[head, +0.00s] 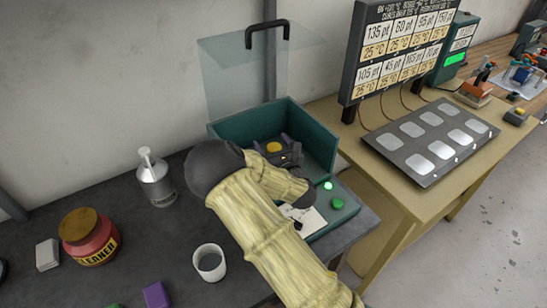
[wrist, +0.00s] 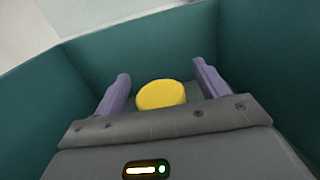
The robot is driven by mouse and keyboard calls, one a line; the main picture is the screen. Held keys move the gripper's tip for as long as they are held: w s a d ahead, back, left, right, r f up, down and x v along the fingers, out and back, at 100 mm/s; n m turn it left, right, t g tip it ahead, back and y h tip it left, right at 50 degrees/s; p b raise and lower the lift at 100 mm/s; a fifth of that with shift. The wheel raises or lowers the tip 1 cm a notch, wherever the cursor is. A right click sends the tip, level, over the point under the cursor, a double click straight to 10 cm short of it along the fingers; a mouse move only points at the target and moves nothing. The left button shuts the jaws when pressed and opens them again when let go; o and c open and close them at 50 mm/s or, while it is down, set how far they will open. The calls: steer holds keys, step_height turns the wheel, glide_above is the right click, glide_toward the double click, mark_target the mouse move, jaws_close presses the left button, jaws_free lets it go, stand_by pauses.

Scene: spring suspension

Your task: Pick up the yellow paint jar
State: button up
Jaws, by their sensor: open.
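The yellow paint jar (wrist: 161,94) shows as a round yellow top in the wrist view, inside a teal box (wrist: 265,50). It lies between the two purple fingers of my gripper (wrist: 160,85), which are apart. I cannot tell whether the fingers reach down around the jar or stay above it. In the head view the yellow top (head: 273,147) shows just beyond my dark gripper (head: 278,146), inside the teal box (head: 317,142). My sleeved arm hides the front part of the box and most of the jar.
A clear raised lid (head: 240,75) with a black handle stands behind the box. Green buttons (head: 337,203) sit at its front right. A white cup (head: 209,262), a red cleaner jar (head: 89,238) and a metal bottle (head: 155,178) stand to the left. A display panel (head: 400,50) stands right.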

steer(key=shift+c, duration=0.4)
steer(key=c, duration=1.2)
step_height(320, 180, up, 10)
steer(key=shift+r+b, duration=0.1)
steer(key=shift+b, duration=0.25)
steer(key=shift+c, duration=0.2)
